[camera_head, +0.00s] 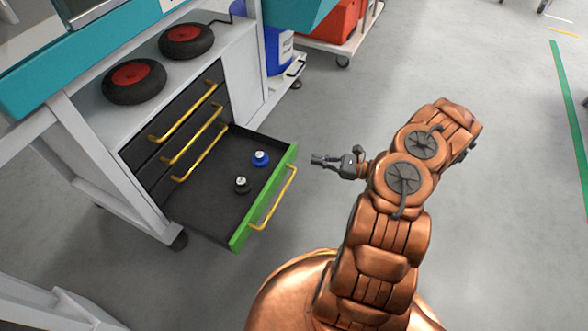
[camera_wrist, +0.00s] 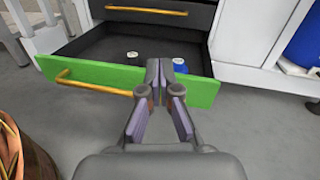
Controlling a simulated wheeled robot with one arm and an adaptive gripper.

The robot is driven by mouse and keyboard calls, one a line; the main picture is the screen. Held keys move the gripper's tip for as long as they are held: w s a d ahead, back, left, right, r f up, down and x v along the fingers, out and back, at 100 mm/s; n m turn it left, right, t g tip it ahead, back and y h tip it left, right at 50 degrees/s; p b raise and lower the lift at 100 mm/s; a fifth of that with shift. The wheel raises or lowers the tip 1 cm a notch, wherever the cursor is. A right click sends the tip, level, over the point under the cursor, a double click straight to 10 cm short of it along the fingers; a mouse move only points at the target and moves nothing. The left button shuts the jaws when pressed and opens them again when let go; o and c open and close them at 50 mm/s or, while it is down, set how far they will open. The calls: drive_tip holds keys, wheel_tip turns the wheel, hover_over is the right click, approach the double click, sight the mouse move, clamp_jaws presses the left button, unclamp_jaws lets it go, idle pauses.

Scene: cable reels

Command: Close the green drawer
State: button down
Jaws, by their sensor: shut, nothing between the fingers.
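The green drawer (camera_head: 266,198) stands pulled out at the bottom of a cabinet, with a yellow bar handle (camera_head: 273,197) on its front.
Several closed dark drawers (camera_head: 180,135) with yellow handles sit above the green one. Two black-and-red wheels (camera_head: 134,81) lie on the cabinet's shelf. A blue container (camera_head: 279,52) and a cart with red boxes (camera_head: 335,22) stand behind. The grey floor to the right is clear.

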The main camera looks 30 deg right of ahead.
sight(287, 159)
drive_tip(key=s+d+f+m+t+h+b, duration=0.2)
drive_tip(key=d+f+m+h, duration=0.15)
drive_tip(key=f, duration=0.55)
drive_tip(key=shift+y, duration=0.45)
drive_tip(key=b+x, duration=0.1)
drive_tip(key=x, duration=0.3)
drive_tip(key=b+x, duration=0.2)
drive_tip(key=x, duration=0.2)
drive_tip(key=b+x, duration=0.2)
drive_tip(key=x, duration=0.2)
drive_tip(key=shift+w+d+r, duration=0.1)
drive_tip(key=shift+d+r, duration=0.15)
drive_tip(key=shift+r, duration=0.05)
drive_tip(key=shift+w+a+r, duration=0.15)
drive_tip(key=shift+w+a, duration=0.2)
drive_tip(key=shift+w, duration=0.2)
drive_tip(key=shift+w+a, duration=0.1)
